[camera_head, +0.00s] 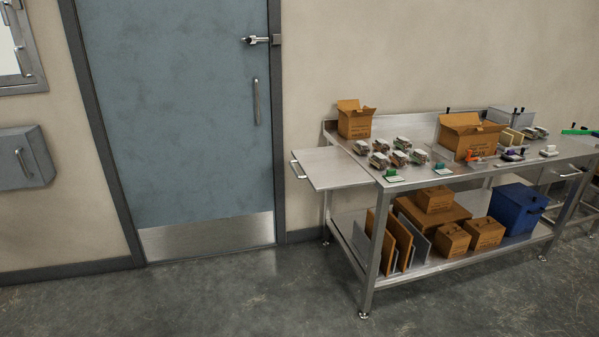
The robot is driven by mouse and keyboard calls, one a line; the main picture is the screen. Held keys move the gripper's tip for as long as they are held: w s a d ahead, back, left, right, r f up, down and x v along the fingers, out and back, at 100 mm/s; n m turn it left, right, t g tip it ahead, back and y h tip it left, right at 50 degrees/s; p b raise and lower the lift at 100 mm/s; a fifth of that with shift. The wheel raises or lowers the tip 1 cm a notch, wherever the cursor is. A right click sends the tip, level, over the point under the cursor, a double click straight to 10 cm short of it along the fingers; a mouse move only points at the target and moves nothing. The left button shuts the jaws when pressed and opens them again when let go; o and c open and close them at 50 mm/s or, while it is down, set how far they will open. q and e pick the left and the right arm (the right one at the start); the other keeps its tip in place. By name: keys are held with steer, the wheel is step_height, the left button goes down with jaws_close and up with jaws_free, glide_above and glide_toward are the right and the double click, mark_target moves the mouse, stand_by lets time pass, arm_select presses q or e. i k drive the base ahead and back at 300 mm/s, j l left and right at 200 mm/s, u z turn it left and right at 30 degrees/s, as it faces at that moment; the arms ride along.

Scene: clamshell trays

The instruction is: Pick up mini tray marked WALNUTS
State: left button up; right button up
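Several small clear clamshell trays with dark contents stand in rows on the steel table at the right. One tray (361,147) is at the back left of the group, and another tray (419,157) is at the front right. More small trays (535,133) stand at the table's far right. Their labels are too small to read, so I cannot tell which one is marked WALNUTS. Neither of my grippers is in view.
The steel table (330,170) holds a small carton (355,122) and a larger open carton (470,135). Its lower shelf holds boxes and a blue bin (517,208). A closed blue door (180,100) is at the left. The floor (220,300) in front is clear.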

mark_target(381, 162)
steer(key=i+l+z, duration=0.1)
steer(key=i+l, duration=0.35)
steer(key=l, duration=0.15)
steer(key=i+l+z, duration=0.15)
steer(key=i+l, duration=0.25)
steer(key=l, duration=0.1)
